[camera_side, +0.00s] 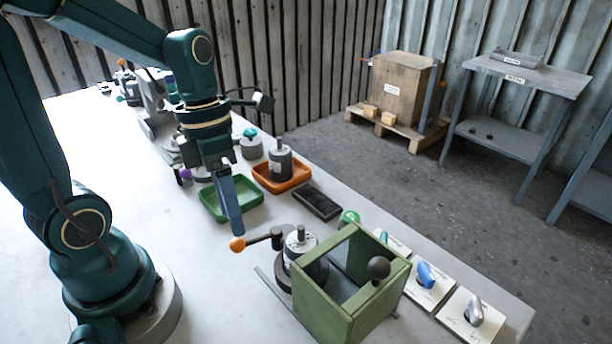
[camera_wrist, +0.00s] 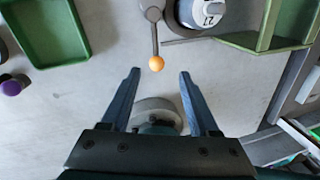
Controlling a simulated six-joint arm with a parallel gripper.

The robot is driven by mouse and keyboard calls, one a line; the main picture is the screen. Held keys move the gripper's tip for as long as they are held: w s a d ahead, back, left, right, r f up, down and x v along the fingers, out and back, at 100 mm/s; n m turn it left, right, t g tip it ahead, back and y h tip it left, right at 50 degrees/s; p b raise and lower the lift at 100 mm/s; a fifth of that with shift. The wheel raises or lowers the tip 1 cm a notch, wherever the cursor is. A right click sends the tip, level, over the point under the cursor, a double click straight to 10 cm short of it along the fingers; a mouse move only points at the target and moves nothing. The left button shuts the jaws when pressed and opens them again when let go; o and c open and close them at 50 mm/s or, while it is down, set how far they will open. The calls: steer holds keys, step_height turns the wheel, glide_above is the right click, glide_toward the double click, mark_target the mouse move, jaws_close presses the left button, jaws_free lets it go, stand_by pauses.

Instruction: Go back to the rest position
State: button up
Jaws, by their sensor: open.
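My gripper (camera_wrist: 158,85) is open and empty in the wrist view, its two blue fingers apart with bare table between them. In the side view my gripper (camera_side: 234,230) points down above the table, between the green tray (camera_side: 215,214) and the crank. The crank's orange knob (camera_side: 237,244) appears close to the fingertips in the side view. In the wrist view the knob (camera_wrist: 156,63) lies just beyond the fingertips, apart from them. The crank arm joins a grey cylinder (camera_side: 300,244) beside the green open housing (camera_side: 331,305). Contact with the knob cannot be told from the side view.
An orange tray (camera_side: 296,180) holds a grey motor-like part (camera_side: 281,162). A dark flat device (camera_side: 317,202) lies near the table's back edge. Plates with blue (camera_side: 427,274) and grey levers line the right side. The table's left part is clear.

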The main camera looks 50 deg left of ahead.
steer(key=r+m, duration=0.1)
steer(key=m, duration=0.1)
steer(key=d+r+m+t, duration=0.1)
steer(key=m, duration=0.1)
steer(key=r+m+t, duration=0.1)
steer(key=shift+s+d+m+y, duration=0.15)
steer(key=shift+d+m+y, duration=0.2)
steer(key=shift+m+y, duration=0.05)
steer(key=r+m+t, duration=0.1)
steer(key=m, duration=0.8)
steer(key=s+r+m+t, duration=0.1)
steer(key=m, duration=0.8)
steer(key=r+m+t+y, duration=0.1)
steer(key=m, duration=0.8)
steer(key=shift+s+d+m+t, duration=0.15)
steer(key=shift+s+m+t, duration=0.2)
steer(key=shift+m+t, duration=0.05)
